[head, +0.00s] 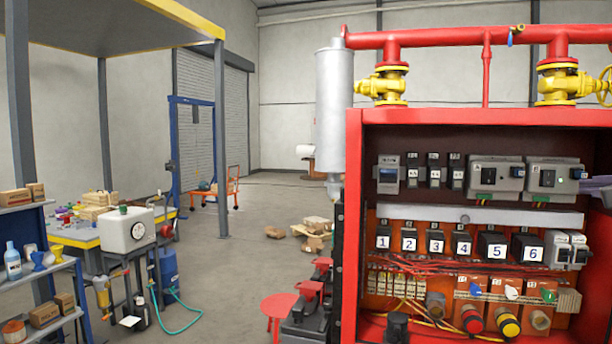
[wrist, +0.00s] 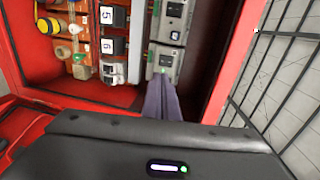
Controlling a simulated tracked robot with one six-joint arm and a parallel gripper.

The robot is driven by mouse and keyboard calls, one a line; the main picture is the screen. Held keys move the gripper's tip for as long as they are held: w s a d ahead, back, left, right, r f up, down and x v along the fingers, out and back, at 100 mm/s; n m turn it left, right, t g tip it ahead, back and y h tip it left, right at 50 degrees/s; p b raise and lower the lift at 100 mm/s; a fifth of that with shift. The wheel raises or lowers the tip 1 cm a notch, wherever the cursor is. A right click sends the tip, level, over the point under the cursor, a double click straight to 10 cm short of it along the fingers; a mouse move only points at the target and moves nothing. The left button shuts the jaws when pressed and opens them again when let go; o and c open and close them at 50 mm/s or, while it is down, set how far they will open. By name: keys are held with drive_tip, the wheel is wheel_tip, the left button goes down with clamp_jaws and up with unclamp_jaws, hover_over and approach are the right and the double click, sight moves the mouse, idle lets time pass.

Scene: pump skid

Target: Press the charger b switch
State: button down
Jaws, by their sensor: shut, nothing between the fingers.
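Two grey charger-like units with dark switches sit side by side at the top right of the red cabinet: a left unit (head: 496,175) and a right unit (head: 555,170). Their labels are too small to read, so I cannot tell which is charger b. The right unit has a dark switch (head: 547,178) and a small green light. It also shows in the wrist view (wrist: 165,62). My gripper (wrist: 162,80) is shut and empty, its tips at the right unit's near end. Contact is unclear. In the head view my gripper (head: 592,184) shows at the right edge.
The red cabinet (head: 354,230) has side walls close to my gripper. Below the units are numbered black breakers (head: 493,246), white end modules (head: 570,250), red wires and push buttons (head: 507,322). A mesh fence (wrist: 285,70) stands to the right in the wrist view.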

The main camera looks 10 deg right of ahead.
sight(544, 186)
drive_tip(key=x, duration=1.3)
drive_tip(key=shift+w, duration=0.1)
drive_tip(key=shift+w+d+f, duration=0.1)
drive_tip(key=shift+w+f, duration=0.1)
drive_tip(key=shift+w, duration=0.05)
drive_tip(key=shift+s+a+f, duration=0.1)
drive_tip(key=shift+s+a, duration=0.2)
drive_tip(key=shift+s, duration=0.1)
drive_tip(key=s+a+f, duration=0.2)
drive_tip(key=s+a, duration=0.4)
drive_tip(key=s, duration=0.5)
drive_tip(key=shift+a, duration=0.25)
